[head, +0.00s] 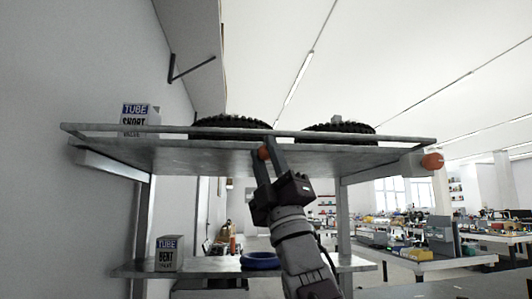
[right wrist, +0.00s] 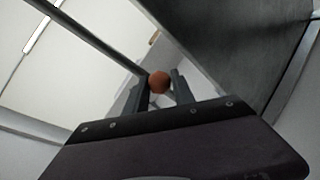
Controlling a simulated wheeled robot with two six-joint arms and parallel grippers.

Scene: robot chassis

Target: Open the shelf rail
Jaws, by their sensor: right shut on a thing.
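The shelf rail (head: 200,130) is a thin grey bar along the front of the upper metal shelf (head: 200,157). My left gripper is not in view.
Two black tyres (head: 232,124) (head: 338,128) and a short-tube box (head: 139,115) stand on the upper shelf. A bent-tube box (head: 168,254) and a blue ring (head: 260,261) are on the lower shelf (head: 210,268). Cluttered workbenches (head: 420,262) stand behind at the right.

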